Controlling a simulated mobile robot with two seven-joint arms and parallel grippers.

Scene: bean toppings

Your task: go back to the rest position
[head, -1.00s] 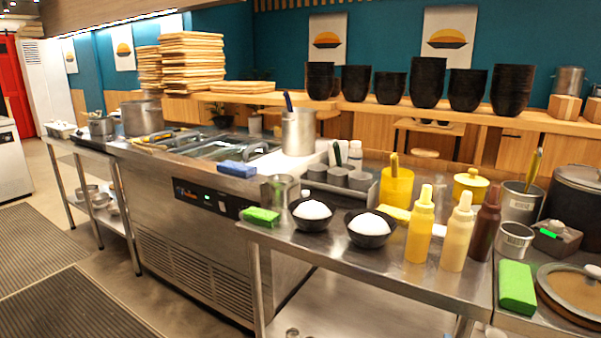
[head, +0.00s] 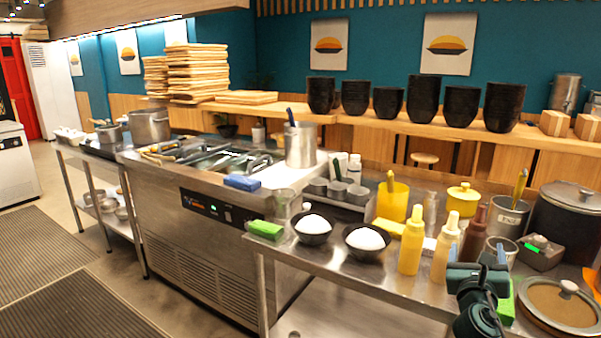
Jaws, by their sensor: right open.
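My right gripper (head: 478,268) shows at the lower right in the head view. It is open and empty, over the right end of the steel counter (head: 345,272), in front of the sauce bottles. It partly hides the brown bottle (head: 474,232) and a green sponge (head: 504,305). My left gripper is not in the view. Two black bowls with white heaps, the left bowl (head: 312,237) and the right bowl (head: 366,252), stand on the counter, away from the gripper.
A yellow bottle (head: 411,247) and a cream bottle (head: 445,250) stand beside the gripper. A lidded pan (head: 558,303) and a dark pot (head: 565,222) are at the right. A green sponge (head: 265,229) lies at the counter's left end. The floor at left is open.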

